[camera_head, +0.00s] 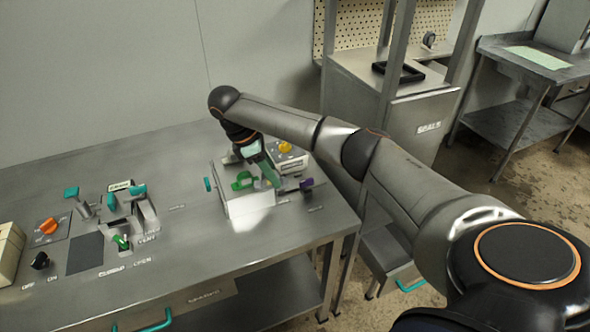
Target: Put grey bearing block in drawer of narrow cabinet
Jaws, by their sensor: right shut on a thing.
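My right gripper (262,166) reaches down over the main steel table, at a pale metal box (250,203). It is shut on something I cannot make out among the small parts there. A green ring-shaped part (242,181) is just left of the fingers, and a purple knob (306,184) is to their right. I cannot identify the grey bearing block with certainty. A low narrow cabinet (385,250) with a teal drawer handle (411,286) stands right of the table, partly behind my right arm; its drawer looks pulled out. My left gripper is not in view.
Left on the steel table (160,260) are teal levers (72,193), an orange knob (48,226) and a black knob (40,260). An orange-knobbed box (286,147) stands behind the gripper. A labelled cabinet (428,125) holds a black tray (410,73) and a round grey item (429,39).

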